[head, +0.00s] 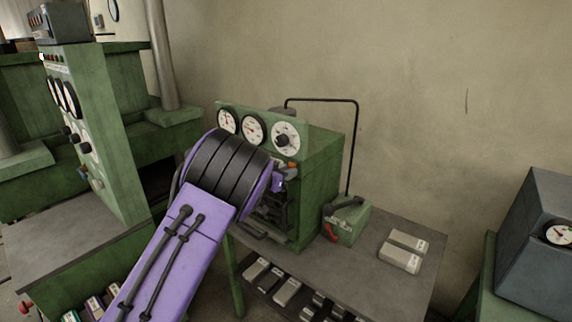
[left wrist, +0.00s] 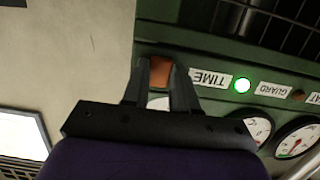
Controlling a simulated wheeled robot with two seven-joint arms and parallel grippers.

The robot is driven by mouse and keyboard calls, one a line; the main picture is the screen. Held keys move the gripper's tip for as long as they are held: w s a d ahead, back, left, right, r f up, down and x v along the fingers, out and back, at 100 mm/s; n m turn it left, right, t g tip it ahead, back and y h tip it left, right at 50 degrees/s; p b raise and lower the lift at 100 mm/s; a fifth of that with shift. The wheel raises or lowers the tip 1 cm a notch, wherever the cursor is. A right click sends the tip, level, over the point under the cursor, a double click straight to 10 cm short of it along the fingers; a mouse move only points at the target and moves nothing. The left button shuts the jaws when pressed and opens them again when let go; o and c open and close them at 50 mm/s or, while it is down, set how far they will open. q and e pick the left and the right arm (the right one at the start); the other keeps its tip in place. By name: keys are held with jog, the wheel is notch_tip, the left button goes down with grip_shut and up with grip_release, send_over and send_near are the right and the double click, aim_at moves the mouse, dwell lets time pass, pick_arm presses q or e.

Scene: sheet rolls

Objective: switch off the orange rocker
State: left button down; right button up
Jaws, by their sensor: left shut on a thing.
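The orange rocker (left wrist: 160,70) sits on the green panel in the left wrist view, by the label TIME. A small orange spot on the green machine in the head view (head: 292,164) looks like the same rocker. My left gripper (left wrist: 160,82) has a dark finger on each side of the rocker and is shut on it. In the head view my left gripper (head: 279,184) is at the machine's front, largely hidden by my purple arm. Which way the rocker is tipped cannot be told. My right gripper is not in view.
A lit green lamp (left wrist: 242,85) and white dials (head: 252,129) are near the rocker. The green machine (head: 322,180) stands on a grey bench (head: 376,272). A small green box (head: 346,222) and two pale blocks (head: 402,252) are to its right.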

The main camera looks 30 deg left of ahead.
pick_arm(q)
jog(key=c, duration=0.9)
grip_release()
jog(key=b+v, duration=0.4)
jog(key=v, duration=0.6)
jog(key=shift+s+a, duration=0.15)
jog(key=shift+s, duration=0.1)
